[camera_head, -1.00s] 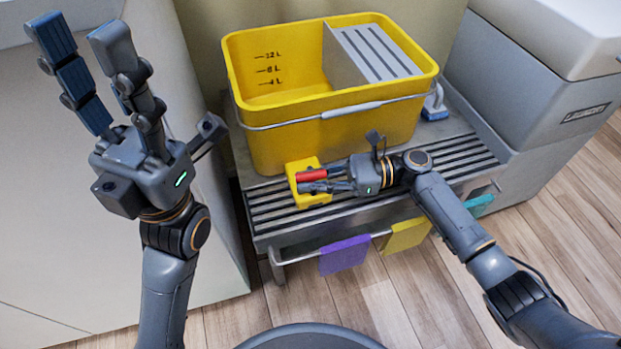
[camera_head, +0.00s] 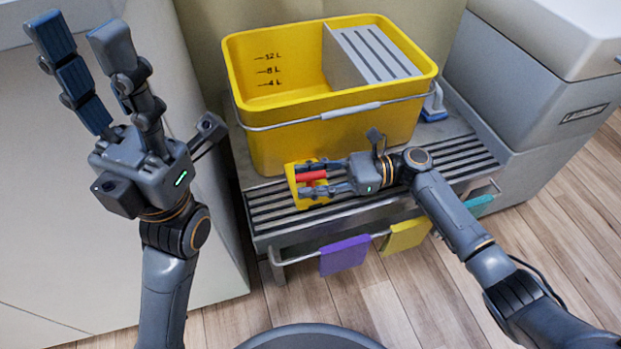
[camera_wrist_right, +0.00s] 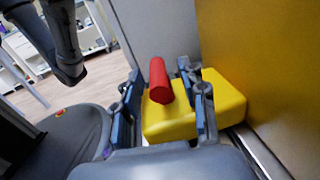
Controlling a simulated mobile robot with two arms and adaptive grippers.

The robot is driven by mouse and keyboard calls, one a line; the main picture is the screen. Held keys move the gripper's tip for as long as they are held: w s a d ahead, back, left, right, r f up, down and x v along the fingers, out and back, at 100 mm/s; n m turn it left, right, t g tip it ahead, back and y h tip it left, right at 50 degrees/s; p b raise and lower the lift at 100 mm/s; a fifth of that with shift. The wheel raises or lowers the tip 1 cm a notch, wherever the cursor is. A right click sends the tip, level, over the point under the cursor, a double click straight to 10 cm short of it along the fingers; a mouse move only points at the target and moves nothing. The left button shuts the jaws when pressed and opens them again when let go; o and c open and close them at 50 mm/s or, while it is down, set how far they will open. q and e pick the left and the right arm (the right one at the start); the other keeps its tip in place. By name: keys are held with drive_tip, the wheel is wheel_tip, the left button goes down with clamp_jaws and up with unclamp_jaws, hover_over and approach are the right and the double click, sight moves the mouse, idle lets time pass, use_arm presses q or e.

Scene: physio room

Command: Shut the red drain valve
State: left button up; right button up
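The red drain valve handle (camera_head: 311,176) lies crosswise on a yellow valve block (camera_head: 292,184) at the front foot of the yellow bucket (camera_head: 348,135). My right gripper (camera_head: 316,178) is open, with one finger on the far side of the handle and one on the near side. In the right wrist view the red handle (camera_wrist_right: 160,80) stands between the spread fingers (camera_wrist_right: 164,102), over the yellow block (camera_wrist_right: 222,98). Small gaps seem to show, and I cannot tell whether a finger touches. My left gripper (camera_head: 72,40) is raised, open and empty at the left.
The bucket stands on a slatted metal bench (camera_head: 272,207). A front rail carries a purple cloth (camera_head: 344,255), a yellow cloth (camera_head: 406,235) and a teal cloth (camera_head: 477,206). A white cabinet (camera_head: 60,230) is on the left, a grey unit (camera_head: 540,100) on the right.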

drive_tip(key=shift+f, duration=0.2)
drive_tip(key=shift+d, duration=0.3)
drive_tip(key=d, duration=0.3)
drive_tip(key=w+d, duration=0.1)
drive_tip(key=d, duration=0.3)
drive_tip(key=w+d, duration=0.1)
drive_tip(key=d, duration=0.3)
drive_tip(key=shift+d, duration=0.15)
drive_tip(key=shift+s, duration=0.1)
drive_tip(key=shift+c, duration=0.3)
